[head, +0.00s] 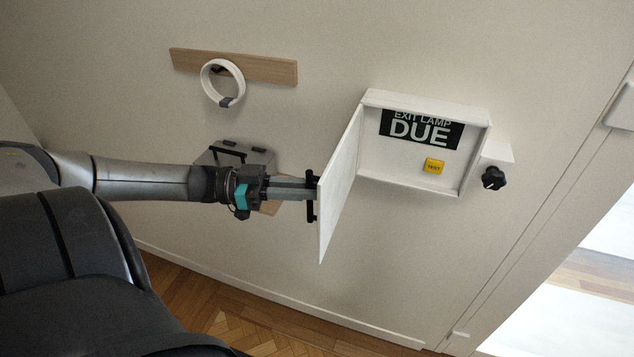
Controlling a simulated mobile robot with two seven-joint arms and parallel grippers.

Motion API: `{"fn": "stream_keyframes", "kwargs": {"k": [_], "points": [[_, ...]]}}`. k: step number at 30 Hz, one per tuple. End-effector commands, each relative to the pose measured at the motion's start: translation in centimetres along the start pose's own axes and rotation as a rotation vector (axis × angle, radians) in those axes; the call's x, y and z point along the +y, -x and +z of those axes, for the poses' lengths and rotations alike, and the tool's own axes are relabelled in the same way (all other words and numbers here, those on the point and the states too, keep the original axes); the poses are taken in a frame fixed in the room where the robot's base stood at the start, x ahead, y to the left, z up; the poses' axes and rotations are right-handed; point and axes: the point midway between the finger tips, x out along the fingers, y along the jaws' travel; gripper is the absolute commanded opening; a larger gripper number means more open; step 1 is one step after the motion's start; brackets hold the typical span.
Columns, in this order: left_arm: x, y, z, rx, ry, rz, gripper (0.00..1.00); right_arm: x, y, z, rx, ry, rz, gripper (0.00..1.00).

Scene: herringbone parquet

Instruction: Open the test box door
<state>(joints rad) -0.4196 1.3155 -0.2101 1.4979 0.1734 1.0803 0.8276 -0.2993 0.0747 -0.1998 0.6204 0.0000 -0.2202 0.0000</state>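The white test box (478,150) is on the wall right of centre. Its door (338,190) is hinged on the left and stands swung wide out from the box. Inside are a black "EXIT LAMP DUE" label (421,129) and a yellow test button (433,166). A dark handle (312,198) is on the door's outer face. My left gripper (308,190) reaches in from the left, with its fingertips at the handle; whether they are closed around it is not clear. My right gripper is not seen.
A black knob (493,179) sits right of the box. A wooden rail (265,68) with a white ring (222,83) hangs at upper left. A grey case (236,158) is behind my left arm. Parquet floor (250,325) lies below; a doorway is at right.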

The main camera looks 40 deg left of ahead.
Motion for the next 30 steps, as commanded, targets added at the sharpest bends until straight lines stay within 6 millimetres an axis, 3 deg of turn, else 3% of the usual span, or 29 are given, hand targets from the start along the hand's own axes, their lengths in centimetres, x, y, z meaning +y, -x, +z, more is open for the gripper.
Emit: {"fn": "stream_keyframes", "kwargs": {"k": [21, 22, 24, 30], "points": [[-0.93, 1.08, -0.13, 0.001, -0.004, -0.007, 0.00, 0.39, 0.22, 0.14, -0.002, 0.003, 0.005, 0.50], [-0.93, 1.08, -0.14, 0.002, -0.004, -0.007, 0.19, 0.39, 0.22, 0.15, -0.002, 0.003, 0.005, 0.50], [-0.91, 1.08, -0.14, 0.002, -0.004, -0.007, 0.27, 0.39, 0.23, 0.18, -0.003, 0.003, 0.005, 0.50], [-0.81, 1.08, -0.07, 0.001, -0.003, -0.004, 0.28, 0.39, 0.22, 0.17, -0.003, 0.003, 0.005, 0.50]]}}
